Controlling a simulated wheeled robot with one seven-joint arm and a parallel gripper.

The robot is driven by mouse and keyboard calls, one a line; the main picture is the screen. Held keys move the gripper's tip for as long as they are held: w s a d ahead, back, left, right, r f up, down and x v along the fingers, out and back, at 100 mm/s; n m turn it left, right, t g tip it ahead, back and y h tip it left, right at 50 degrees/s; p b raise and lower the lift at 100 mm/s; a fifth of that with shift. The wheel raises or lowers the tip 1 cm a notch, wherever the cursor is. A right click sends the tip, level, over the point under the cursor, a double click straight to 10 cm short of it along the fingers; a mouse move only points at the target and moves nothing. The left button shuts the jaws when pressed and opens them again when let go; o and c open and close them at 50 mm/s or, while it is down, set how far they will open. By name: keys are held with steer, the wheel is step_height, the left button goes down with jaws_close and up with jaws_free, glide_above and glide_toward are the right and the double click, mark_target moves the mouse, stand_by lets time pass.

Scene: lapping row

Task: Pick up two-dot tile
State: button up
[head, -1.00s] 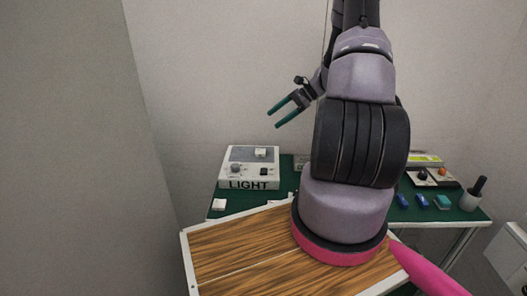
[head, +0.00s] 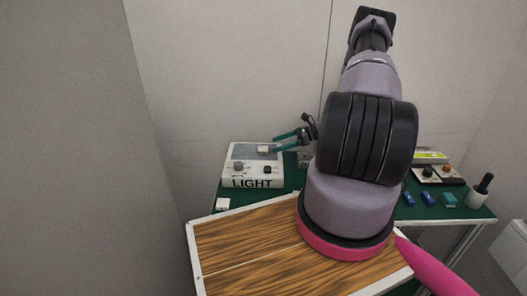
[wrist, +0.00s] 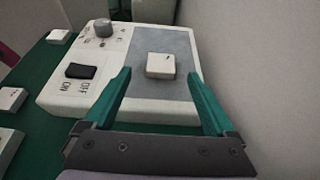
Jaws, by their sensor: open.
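A white tile (head: 263,149) lies on the grey panel of the light box (head: 253,183). In the wrist view this tile (wrist: 160,65) shows a small dark mark near its far right corner; I cannot count dots on it. My gripper (head: 277,142) is open, with green fingers, just right of this tile in the head view. In the wrist view my gripper (wrist: 158,76) has one finger on each side of the tile, apart from it. Nothing is held. Another white tile (wrist: 12,98) with faint red marks lies on the green table at left.
The light box has a knob (wrist: 103,28) and a black switch (wrist: 80,71). Another white tile (wrist: 60,36) lies beyond the box's left side. Blue blocks (head: 427,198) and a pot with a black handle (head: 480,190) stand at the right. A wood-topped surface (head: 240,243) is in front.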

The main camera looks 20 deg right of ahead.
mark_target(263, 149)
steer(key=x, duration=0.5)
steer(key=shift+f, duration=0.1)
jaws_close()
steer(key=shift+d, duration=0.1)
